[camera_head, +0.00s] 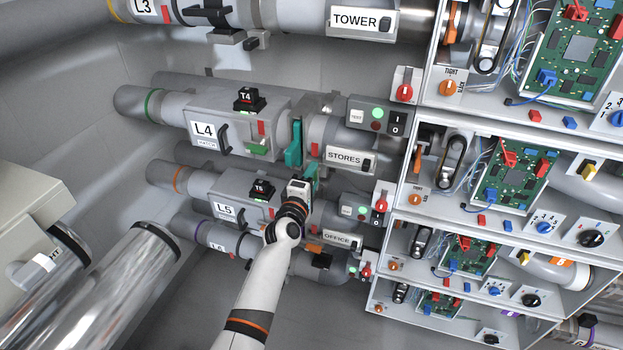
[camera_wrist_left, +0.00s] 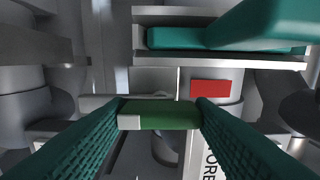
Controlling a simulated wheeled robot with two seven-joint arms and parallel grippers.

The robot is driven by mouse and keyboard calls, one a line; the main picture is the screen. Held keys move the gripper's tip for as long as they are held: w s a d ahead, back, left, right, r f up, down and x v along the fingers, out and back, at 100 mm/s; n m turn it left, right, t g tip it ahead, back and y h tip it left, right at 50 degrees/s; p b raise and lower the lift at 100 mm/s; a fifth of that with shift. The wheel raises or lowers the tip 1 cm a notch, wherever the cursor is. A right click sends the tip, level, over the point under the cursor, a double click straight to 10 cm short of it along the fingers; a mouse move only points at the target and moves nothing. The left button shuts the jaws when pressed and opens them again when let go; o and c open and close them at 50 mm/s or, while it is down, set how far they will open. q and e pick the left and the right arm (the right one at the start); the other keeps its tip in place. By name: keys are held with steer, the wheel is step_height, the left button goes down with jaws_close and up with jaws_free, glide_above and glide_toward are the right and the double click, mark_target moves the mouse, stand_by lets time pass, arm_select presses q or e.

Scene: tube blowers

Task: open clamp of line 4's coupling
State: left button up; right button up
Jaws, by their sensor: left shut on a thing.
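Line 4's pipe box (camera_head: 215,125), labelled L4, ends on the right at a grey coupling. A teal clamp lever (camera_head: 296,135) stands at that coupling; a teal arm (camera_wrist_left: 265,25) also shows large at the upper right of the left wrist view. My left gripper (camera_head: 307,177) is just below the coupling. In the left wrist view its ribbed dark green fingers (camera_wrist_left: 158,125) close on a green bar (camera_wrist_left: 160,107) with a pale end. The head view does not clearly show this grip. My right gripper is not in view.
The STORES label (camera_head: 345,157) and a switch box (camera_head: 376,115) are right of the coupling. Line 5's box (camera_head: 228,188) lies close below. A white rack with circuit boards (camera_head: 515,178) fills the right side. A red tag (camera_wrist_left: 210,87) sits near the grip.

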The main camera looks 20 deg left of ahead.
arm_select(q)
steer(key=shift+f, duration=0.1)
steer(key=o, duration=1.4)
steer(key=shift+s, duration=0.15)
steer(key=s, duration=1.1)
steer(key=shift+s+a+b, duration=0.2)
steer(key=shift+s+b, duration=0.1)
steer(key=shift+s, duration=0.1)
